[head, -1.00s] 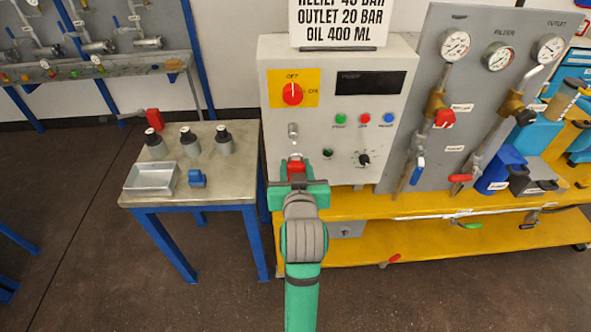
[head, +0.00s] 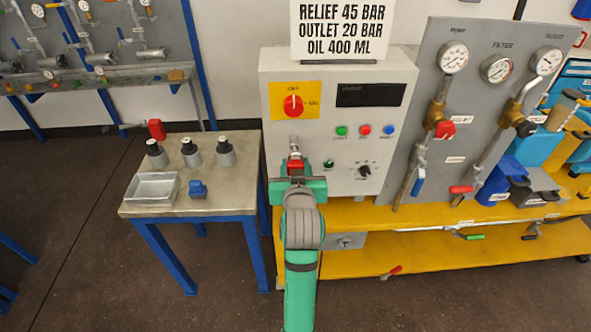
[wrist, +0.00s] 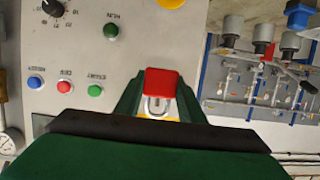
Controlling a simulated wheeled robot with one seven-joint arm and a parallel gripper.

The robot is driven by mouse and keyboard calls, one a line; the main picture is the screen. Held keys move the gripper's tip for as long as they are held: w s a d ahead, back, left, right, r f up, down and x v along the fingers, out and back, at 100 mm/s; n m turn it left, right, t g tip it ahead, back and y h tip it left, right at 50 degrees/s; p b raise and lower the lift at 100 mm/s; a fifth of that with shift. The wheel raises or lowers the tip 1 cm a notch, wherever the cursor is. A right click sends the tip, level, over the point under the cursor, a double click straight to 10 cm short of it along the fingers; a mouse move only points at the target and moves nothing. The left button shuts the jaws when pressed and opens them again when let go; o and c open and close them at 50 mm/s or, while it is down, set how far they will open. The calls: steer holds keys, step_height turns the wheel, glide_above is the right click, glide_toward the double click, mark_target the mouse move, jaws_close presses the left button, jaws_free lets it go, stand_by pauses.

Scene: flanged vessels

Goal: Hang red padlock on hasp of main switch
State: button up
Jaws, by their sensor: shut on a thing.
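The main switch (head: 293,105) is a red knob on a yellow plate at the upper left of the grey control box, pointing to OFF. The small metal hasp (head: 294,140) sits below it. My gripper (head: 297,178) is shut on the red padlock (head: 295,165) just below the hasp, in front of the box. In the wrist view the padlock (wrist: 161,83) sits between the green fingers, with its silver shackle (wrist: 157,106) beside the body. In the head view the shackle appears close under the hasp. I cannot tell whether they touch.
Buttons and a black dial (head: 364,171) lie right of my gripper on the box (head: 335,135). A small table (head: 225,195) at left holds a tray (head: 152,187), several grey vessels and a blue part (head: 198,189). A gauge panel (head: 470,90) stands at right.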

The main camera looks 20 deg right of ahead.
steer(key=shift+w+d, duration=0.15)
steer(key=shift+w, duration=0.4)
steer(key=shift+w+d, duration=0.15)
steer(key=shift+w, duration=0.4)
steer(key=shift+w+d+f, duration=0.2)
steer(key=shift+w+f, duration=0.25)
steer(key=shift+w, duration=0.1)
steer(key=o, duration=1.1)
steer(key=shift+o, duration=0.2)
